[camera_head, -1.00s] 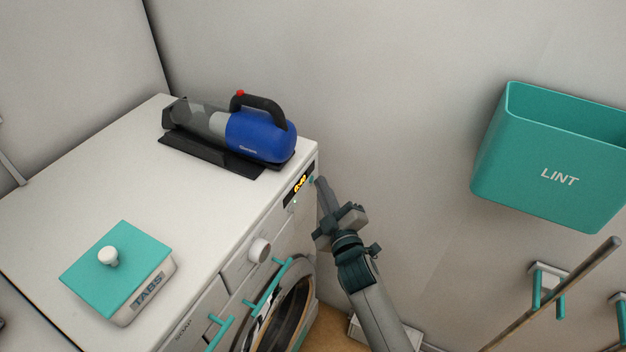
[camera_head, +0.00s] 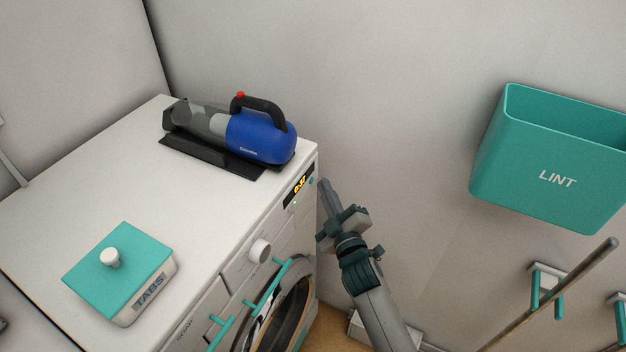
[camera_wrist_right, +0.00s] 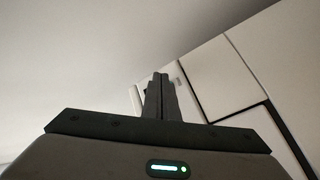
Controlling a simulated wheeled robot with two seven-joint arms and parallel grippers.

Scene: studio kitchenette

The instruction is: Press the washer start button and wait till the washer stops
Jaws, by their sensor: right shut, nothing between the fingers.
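The white washer (camera_head: 225,210) stands at the left in the head view. Its front has a lit amber display (camera_head: 300,186), a small teal button (camera_head: 311,181) beside the display, a white knob (camera_head: 260,250) and a round door (camera_head: 285,310) with teal handles. My right gripper (camera_head: 325,183) is shut and empty, its fingertips pointing up just right of the button, with a small gap between them. It also shows shut in the right wrist view (camera_wrist_right: 160,78). My left gripper is out of view.
On the washer top lie a blue handheld vacuum (camera_head: 262,138) on a black base and a teal-lidded TABS box (camera_head: 120,270). A teal LINT bin (camera_head: 550,160) hangs on the right wall, above hooks and a wooden pole (camera_head: 560,290). The wall behind my gripper is bare.

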